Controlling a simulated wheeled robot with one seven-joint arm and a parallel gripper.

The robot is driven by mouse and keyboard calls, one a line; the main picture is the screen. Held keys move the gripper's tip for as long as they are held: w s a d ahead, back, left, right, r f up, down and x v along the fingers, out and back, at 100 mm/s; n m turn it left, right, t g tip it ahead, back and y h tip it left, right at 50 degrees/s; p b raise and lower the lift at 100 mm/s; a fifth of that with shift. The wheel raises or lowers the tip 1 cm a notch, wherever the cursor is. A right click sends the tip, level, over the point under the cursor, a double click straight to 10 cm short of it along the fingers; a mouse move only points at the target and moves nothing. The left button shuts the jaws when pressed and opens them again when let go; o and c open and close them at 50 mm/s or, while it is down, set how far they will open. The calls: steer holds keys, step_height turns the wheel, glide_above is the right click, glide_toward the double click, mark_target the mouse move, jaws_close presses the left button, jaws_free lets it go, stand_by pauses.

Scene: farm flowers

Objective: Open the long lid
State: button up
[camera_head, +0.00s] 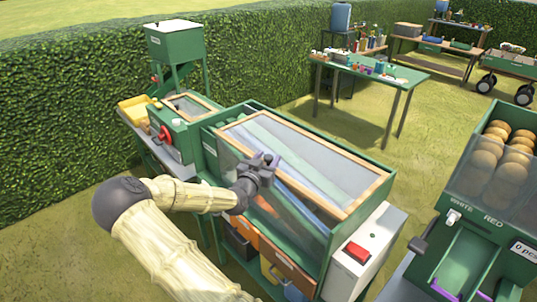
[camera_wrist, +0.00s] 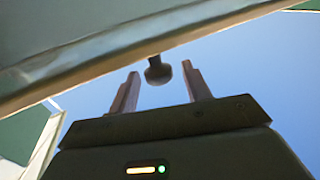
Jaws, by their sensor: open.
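The long lid (camera_head: 369,197) is a clear panel in a light wooden frame on top of the green machine. My gripper (camera_head: 265,160) is at the lid's front side, over its front edge in the head view. In the wrist view my gripper (camera_wrist: 160,88) is open, its two fingers spread apart. A dark round knob (camera_wrist: 158,71) shows between the fingertips, beside the lid's edge (camera_wrist: 90,74). I cannot tell whether the fingers touch it. The knob is hidden behind my gripper in the head view.
A white box with a red button (camera_head: 357,252) is at the machine's right end. A hopper (camera_head: 174,42) stands at its left end. Another green machine with round items (camera_head: 490,150) is at the right. A green table (camera_head: 372,70) stands behind, on open grass.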

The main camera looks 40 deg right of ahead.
steer(key=shift+w+d, duration=0.3)
steer(key=shift+d, duration=0.25)
jaws_close()
steer(key=shift+r, duration=0.1)
